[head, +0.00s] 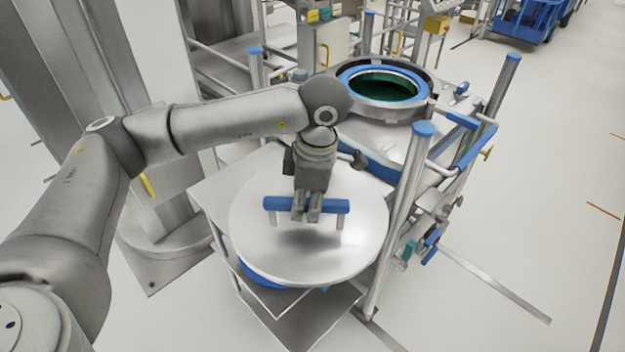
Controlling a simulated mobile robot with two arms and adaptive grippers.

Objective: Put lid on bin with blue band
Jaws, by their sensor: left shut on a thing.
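A round metal lid (320,255) with a blue bar handle (335,206) is in the lower middle of the head view. My left gripper (307,214) is shut on the blue handle from above. The lid lies flat over a metal shelf; I cannot tell whether it rests there or hangs just above. Something blue shows under its front left edge. The bin with the blue band (352,73) stands behind, up and to the right, with its round mouth open and a dark green inside. My right gripper is not in view.
A metal frame with blue-capped posts (423,130) stands right of the lid, between it and the open floor. Blue rails and clamps (455,150) flank the bin's right side. A metal column (120,90) stands at left.

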